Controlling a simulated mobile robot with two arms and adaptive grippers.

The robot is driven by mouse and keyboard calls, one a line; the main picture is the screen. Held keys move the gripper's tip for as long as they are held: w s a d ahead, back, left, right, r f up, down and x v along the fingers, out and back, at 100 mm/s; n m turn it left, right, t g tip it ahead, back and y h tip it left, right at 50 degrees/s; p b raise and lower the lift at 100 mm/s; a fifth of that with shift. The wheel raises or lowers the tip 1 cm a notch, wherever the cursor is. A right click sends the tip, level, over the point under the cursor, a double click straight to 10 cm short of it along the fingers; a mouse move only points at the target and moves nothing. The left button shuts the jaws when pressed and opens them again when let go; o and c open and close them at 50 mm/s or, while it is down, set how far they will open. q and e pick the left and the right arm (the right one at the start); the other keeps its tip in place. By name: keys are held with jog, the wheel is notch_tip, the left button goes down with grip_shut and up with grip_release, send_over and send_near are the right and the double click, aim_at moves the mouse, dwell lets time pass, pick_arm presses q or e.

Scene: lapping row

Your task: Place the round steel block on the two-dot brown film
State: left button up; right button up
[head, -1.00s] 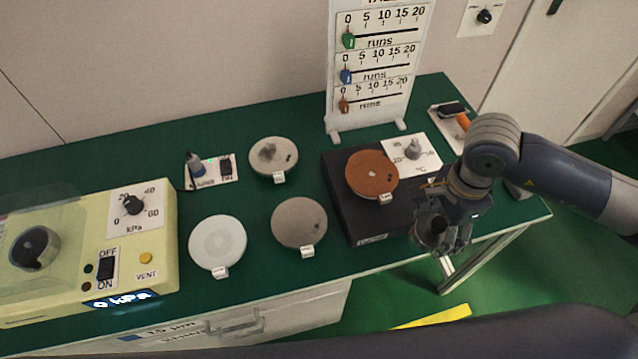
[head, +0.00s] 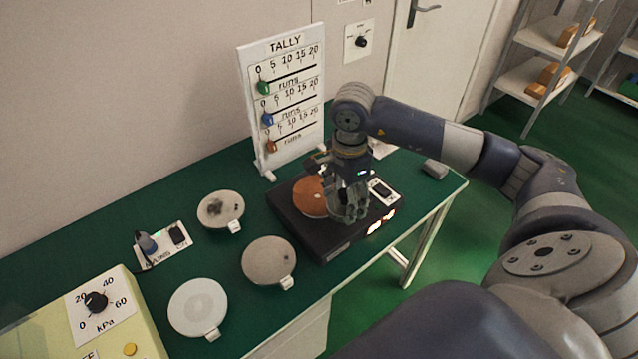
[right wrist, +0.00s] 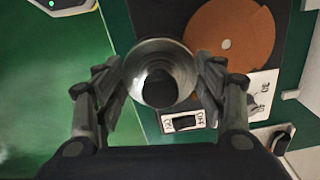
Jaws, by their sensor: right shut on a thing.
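My right gripper (head: 347,212) is over the right part of the black hot plate, close beside the orange-brown disc. It is shut on the round steel block (right wrist: 158,80), a shiny ring-like body with a dark knob on top, held between both fingers in the right wrist view. In the head view the fingers largely hide the block. The orange-brown disc (head: 309,198) lies on the hot plate, partly behind the gripper; it also shows in the right wrist view (right wrist: 232,42), beside the block. I cannot tell its dot marks. My left gripper is not in view.
The black hot plate (head: 316,240) stands on the green bench. A grey-brown disc (head: 268,261), a blotched pale disc (head: 219,209) and a white disc (head: 198,307) lie left of it. The tally board (head: 284,95) stands behind. The yellow-green machine (head: 127,310) is front left.

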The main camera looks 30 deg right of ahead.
jog(key=p, duration=0.2)
send_over(320, 198)
jog(key=shift+w+f, duration=0.15)
jog(key=shift+f, duration=0.15)
jog(key=shift+f+p, duration=0.8)
jog(key=shift+f, duration=0.95)
jog(key=shift+d, duration=0.1)
jog(key=shift+f, duration=0.2)
jog(key=o, duration=1.8)
jog(key=shift+o, duration=0.3)
